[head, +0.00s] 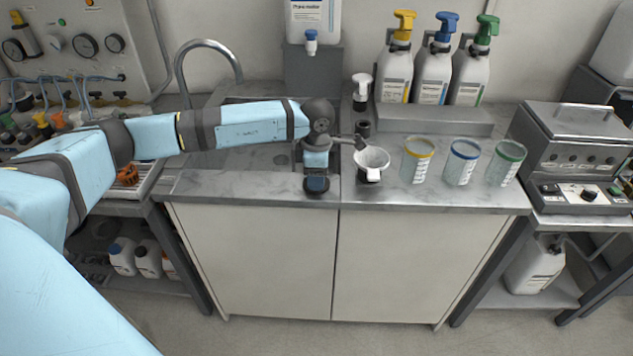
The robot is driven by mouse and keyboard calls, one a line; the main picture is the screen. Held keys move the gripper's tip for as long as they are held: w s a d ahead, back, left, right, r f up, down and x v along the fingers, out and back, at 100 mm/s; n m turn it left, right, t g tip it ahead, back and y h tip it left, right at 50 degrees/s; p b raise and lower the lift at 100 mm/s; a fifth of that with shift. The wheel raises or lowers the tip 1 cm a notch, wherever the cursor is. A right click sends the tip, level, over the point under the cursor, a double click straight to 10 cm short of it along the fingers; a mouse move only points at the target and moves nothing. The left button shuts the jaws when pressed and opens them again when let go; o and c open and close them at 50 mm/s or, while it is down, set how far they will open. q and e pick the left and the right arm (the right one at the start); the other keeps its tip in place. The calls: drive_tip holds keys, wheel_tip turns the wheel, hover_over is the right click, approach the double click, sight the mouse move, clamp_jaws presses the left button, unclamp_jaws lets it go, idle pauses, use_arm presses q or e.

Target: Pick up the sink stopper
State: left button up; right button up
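My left arm reaches across the sink from the left. Its gripper (317,165) is over the counter to the right of the basin, pointing down. A small dark round piece (317,186), which looks like the sink stopper, is directly below it near the counter's front edge. I cannot tell whether the gripper touches it, and the fingers are too small and overlapped to show their opening. The sink (235,158) has a dark round drain (281,160) left of the gripper. My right gripper is not in view.
Beakers with yellow (417,162), blue (461,164) and green (505,165) rims stand farther right. Pump bottles (433,78) stand behind them. A curved faucet (207,43) rises behind the sink.

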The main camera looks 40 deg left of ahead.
use_arm(q)
clamp_jaws()
